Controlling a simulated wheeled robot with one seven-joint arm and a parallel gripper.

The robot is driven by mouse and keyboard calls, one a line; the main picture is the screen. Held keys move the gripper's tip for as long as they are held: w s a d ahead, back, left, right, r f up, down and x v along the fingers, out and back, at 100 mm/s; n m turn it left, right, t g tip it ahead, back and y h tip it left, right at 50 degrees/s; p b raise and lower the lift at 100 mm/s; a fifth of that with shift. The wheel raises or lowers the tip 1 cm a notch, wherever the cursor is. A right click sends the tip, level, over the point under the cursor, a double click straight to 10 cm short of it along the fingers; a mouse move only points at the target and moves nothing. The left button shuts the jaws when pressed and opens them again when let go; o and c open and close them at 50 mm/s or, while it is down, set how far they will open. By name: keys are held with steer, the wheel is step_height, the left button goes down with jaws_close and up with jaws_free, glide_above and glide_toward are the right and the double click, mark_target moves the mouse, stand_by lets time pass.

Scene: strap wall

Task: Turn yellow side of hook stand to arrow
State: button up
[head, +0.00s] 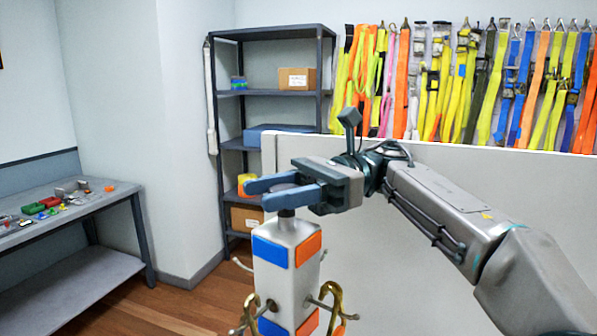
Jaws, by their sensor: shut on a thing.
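The hook stand (292,258) is a pale upright post with a dark neck at its top. Its left visible face carries blue panels and its right visible face carries orange panels. No yellow side shows, and I see no arrow. Brass hooks (332,302) and metal pegs stick out low on the post, and its base is below the picture. My gripper (257,194) is at the top of the stand, its two blue-grey fingers pointing left and shut around the top knob, which they partly hide.
A white partition (440,180) stands behind my arm. A grey shelf rack (272,92) with boxes is behind the stand. Colourful straps (470,85) hang on the back wall. A bench (75,215) with small parts is at left. Wooden floor is open between them.

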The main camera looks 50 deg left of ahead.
steer(key=shift+s+n+h, duration=0.1)
steer(key=shift+n+h, duration=0.3)
steer(key=shift+h, duration=0.2)
steer(key=o, duration=1.4)
steer(key=shift+s, duration=0.1)
steer(key=shift+c, duration=0.2)
steer(key=shift+s, duration=0.1)
steer(key=shift+w, duration=0.2)
step_height(320, 180, up, 4)
steer(key=shift+s+f+p, duration=0.1)
steer(key=shift+p, duration=0.4)
steer(key=w+d+r+p, duration=0.1)
steer(key=w+d+r, duration=0.6)
steer(key=d, duration=0.2)
steer(key=shift+w, duration=0.2)
